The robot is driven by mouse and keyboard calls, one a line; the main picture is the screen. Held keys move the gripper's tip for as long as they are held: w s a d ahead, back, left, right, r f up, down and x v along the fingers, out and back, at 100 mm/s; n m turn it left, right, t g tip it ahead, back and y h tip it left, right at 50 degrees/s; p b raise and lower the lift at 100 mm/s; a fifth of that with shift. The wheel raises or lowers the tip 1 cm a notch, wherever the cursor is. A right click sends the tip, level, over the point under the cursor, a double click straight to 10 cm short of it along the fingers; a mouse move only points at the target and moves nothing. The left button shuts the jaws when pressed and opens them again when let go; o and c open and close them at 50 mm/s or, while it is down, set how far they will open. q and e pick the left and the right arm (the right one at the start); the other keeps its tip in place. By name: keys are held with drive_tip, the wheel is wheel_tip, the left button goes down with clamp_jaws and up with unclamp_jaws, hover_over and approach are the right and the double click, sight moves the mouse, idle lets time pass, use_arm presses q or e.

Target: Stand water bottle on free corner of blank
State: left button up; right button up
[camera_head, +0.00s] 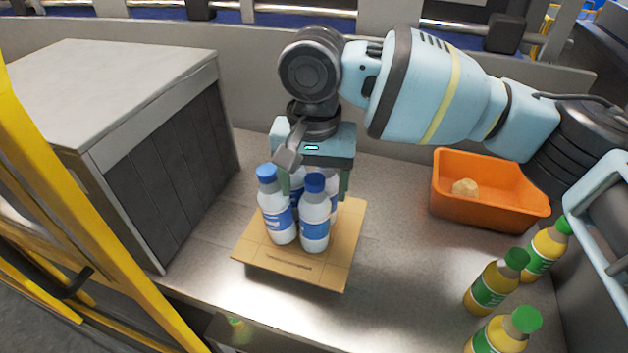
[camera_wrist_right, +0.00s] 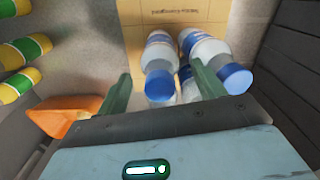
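A flat tan cardboard blank (camera_head: 290,262) lies on the metal work surface. Two white water bottles with blue caps and labels stand at its middle, a left one (camera_head: 276,213) and a right one (camera_head: 314,220). More bottle parts (camera_head: 334,187) show behind them, largely hidden. My right gripper (camera_head: 313,185) points down over the back of the blank. In the right wrist view its two green fingers (camera_wrist_right: 162,88) are spread apart, with a blue-capped bottle (camera_wrist_right: 161,52) between their lines and gaps beside it. My left gripper is not in view.
An orange bin (camera_head: 475,212) with a pale lump inside stands at right. Several yellow bottles with green caps (camera_head: 491,287) stand at the front right. A grey box-like cabinet (camera_head: 165,165) borders the left, and a low wall runs behind.

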idle(0.3)
wheel_tip(320, 180, up, 8)
drive_tip(key=shift+f, duration=0.15)
idle(0.5)
